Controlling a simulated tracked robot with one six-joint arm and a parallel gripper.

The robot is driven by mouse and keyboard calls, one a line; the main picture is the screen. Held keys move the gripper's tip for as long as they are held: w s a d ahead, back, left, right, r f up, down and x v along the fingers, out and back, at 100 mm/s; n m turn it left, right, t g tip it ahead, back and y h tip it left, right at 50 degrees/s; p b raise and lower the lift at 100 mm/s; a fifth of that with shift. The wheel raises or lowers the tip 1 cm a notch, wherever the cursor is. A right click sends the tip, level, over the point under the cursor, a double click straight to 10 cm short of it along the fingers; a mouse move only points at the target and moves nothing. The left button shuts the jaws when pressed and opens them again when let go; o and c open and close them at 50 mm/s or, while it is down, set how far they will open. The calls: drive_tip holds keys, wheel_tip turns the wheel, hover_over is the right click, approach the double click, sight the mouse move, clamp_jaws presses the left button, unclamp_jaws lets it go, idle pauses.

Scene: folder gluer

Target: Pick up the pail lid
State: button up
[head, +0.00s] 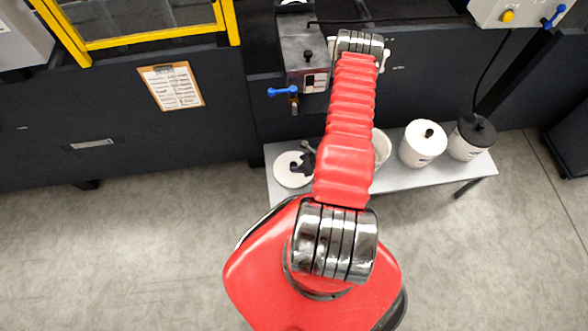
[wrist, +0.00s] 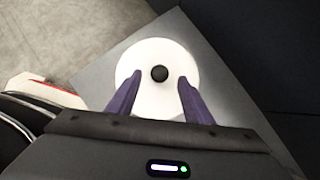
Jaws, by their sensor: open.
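The pail lid (wrist: 157,50) is a round white disc with a black knob (wrist: 159,73) at its centre. In the head view the lid (head: 291,178) lies flat at the left end of the grey bench, partly covered by my gripper (head: 302,164). In the wrist view my gripper (wrist: 159,79) is open. Its two purple fingers stand on either side of the knob, with a gap on each side. Nothing is held. I cannot tell how high the fingertips are above the lid.
On the bench (head: 396,178), an open white pail (head: 382,148) is partly hidden behind my arm. Right of it stand a white pail with a white lid (head: 423,143) and a pail with a black lid (head: 472,136). The dark machine (head: 215,115) rises behind the bench.

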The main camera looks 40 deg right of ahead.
sight(294, 164)
drive_tip(key=shift+w+f, duration=0.1)
drive_tip(key=shift+f, duration=0.1)
drive_tip(key=shift+x, duration=2.6)
drive_tip(key=shift+c, duration=0.5)
drive_tip(key=c, duration=1)
drive_tip(key=shift+r, duration=5.05)
